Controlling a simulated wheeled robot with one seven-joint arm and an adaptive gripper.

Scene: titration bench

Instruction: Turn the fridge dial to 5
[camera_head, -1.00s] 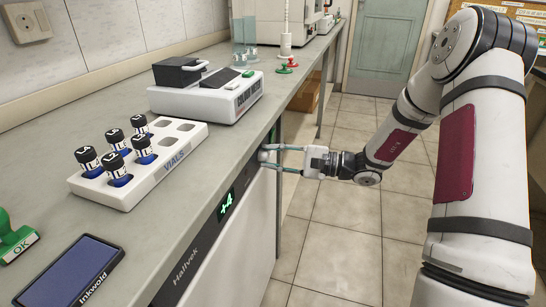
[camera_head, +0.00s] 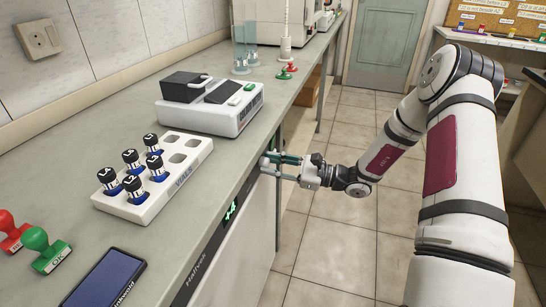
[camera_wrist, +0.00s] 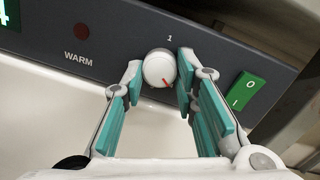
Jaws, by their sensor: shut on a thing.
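The fridge dial (camera_wrist: 159,68) is a round white knob with a red mark on the grey control panel (camera_wrist: 125,38). In the wrist view its red mark points to the lower right, and a printed "1" stands above it. My gripper (camera_wrist: 160,66) has its teal-padded fingers on either side of the dial and is shut on it. In the head view my gripper (camera_head: 266,166) is at the fridge front (camera_head: 236,262), just under the bench edge, and the dial cannot be made out there.
Beside the dial are a dark red lamp (camera_wrist: 82,32) over "WARM" and a green switch (camera_wrist: 242,91). A green display (camera_head: 231,212) is on the fridge. The bench above holds a vial rack (camera_head: 143,212), a white device (camera_head: 225,112) and stamps (camera_head: 46,250). The floor on the right is free.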

